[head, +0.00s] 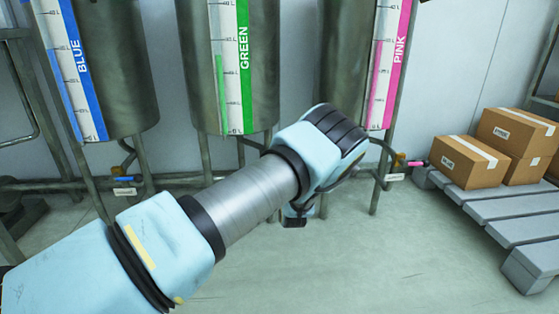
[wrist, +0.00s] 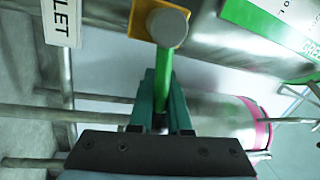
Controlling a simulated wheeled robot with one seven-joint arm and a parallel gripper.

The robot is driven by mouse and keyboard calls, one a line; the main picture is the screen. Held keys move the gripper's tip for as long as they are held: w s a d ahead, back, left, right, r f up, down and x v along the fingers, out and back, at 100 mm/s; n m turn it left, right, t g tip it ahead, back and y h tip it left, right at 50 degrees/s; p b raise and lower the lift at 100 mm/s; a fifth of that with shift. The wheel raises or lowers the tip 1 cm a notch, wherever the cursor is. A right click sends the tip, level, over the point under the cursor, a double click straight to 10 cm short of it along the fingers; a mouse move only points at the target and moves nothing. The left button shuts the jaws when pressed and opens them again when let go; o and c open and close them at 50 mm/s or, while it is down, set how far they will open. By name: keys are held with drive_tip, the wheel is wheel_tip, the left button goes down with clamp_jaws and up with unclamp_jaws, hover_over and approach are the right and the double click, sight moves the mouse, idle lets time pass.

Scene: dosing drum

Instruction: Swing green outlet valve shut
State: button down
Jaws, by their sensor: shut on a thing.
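The drum with the GREEN label (head: 205,60) hangs in the middle of the head view. My forearm and wrist cover its outlet valve there. In the wrist view, the green valve handle (wrist: 165,66) runs down from a round grey pivot (wrist: 167,28) on a brass-coloured body. My gripper (wrist: 162,100) has its two teal fingers on either side of the handle and is shut on it. The handle lies in line with the fingers. Its lower end is hidden between them.
The BLUE drum (head: 115,60) is at left, with its blue valve handle (head: 124,179) below. The PINK drum (head: 345,50) is at right, with a pink handle (head: 416,163). Metal legs and pipes surround the outlets. Cartons (head: 470,161) sit on a grey pallet (head: 480,210); the front floor is clear.

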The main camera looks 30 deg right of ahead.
drive_tip(key=shift+s+d+f+m+h, duration=0.1)
drive_tip(key=shift+d+f+m+h, duration=0.15)
drive_tip(key=shift+m, duration=0.4)
drive_tip(key=shift+s+d+f+m+h, duration=0.1)
drive_tip(key=shift+d+f+m+h, duration=0.1)
drive_tip(key=shift+m, duration=0.45)
drive_tip(key=c, duration=1)
unclamp_jaws()
drive_tip(key=shift+f, duration=0.15)
drive_tip(key=shift+o, duration=0.7)
drive_tip(key=shift+a, duration=0.15)
drive_tip(key=p+v, duration=0.3)
drive_tip(key=v, duration=0.7)
drive_tip(key=shift+s+a, duration=0.2)
drive_tip(key=shift+s, duration=0.15)
